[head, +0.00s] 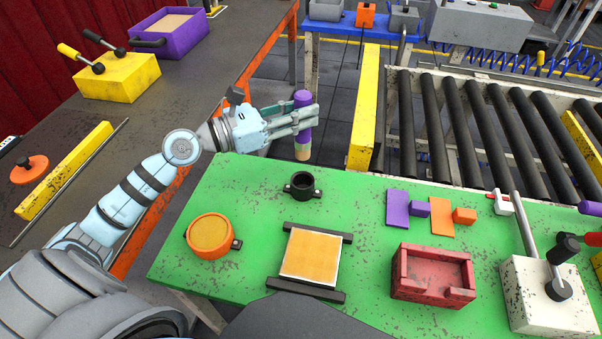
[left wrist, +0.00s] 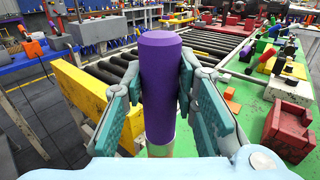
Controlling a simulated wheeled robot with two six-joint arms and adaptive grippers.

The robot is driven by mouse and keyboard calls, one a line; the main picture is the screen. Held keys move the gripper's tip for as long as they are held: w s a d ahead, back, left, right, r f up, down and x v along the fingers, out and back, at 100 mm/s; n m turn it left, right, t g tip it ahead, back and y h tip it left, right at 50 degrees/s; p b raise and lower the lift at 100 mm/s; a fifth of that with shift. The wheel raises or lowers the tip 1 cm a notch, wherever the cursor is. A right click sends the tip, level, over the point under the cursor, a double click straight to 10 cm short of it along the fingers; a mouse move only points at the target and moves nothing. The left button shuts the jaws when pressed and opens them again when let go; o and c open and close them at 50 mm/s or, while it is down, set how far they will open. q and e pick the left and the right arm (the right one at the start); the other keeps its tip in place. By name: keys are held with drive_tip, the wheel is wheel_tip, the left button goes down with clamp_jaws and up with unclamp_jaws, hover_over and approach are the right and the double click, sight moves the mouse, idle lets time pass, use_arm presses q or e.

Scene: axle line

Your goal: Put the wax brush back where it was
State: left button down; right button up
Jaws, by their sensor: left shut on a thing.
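The wax brush (head: 303,128) has a purple handle and a pale tan lower end, and it is upright with a slight tilt. My left gripper (head: 296,120) is shut on its purple handle and holds it beyond the green table's far edge. In the left wrist view the purple handle (left wrist: 160,85) stands between the two teal fingers (left wrist: 160,95). A black ring holder (head: 302,184) on the green table (head: 345,205) is empty, a little nearer than the brush. An orange round pot (head: 210,235) with tan content sits at the table's left. My right gripper is not seen.
A square plate with an orange-tan top (head: 312,256) lies between black bars. A red tray (head: 432,275), purple and orange pieces (head: 398,208) and a white lever box (head: 545,295) stand to the right. A yellow beam (head: 364,110) and roller conveyor (head: 480,120) are behind.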

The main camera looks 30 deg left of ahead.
sight(300, 158)
use_arm(q)
wheel_tip(300, 158, down, 13)
drive_tip(key=b, duration=0.4)
drive_tip(key=shift+w+r, duration=0.1)
drive_tip(key=c, duration=1.3)
unclamp_jaws()
drive_tip(key=shift+b, duration=0.3)
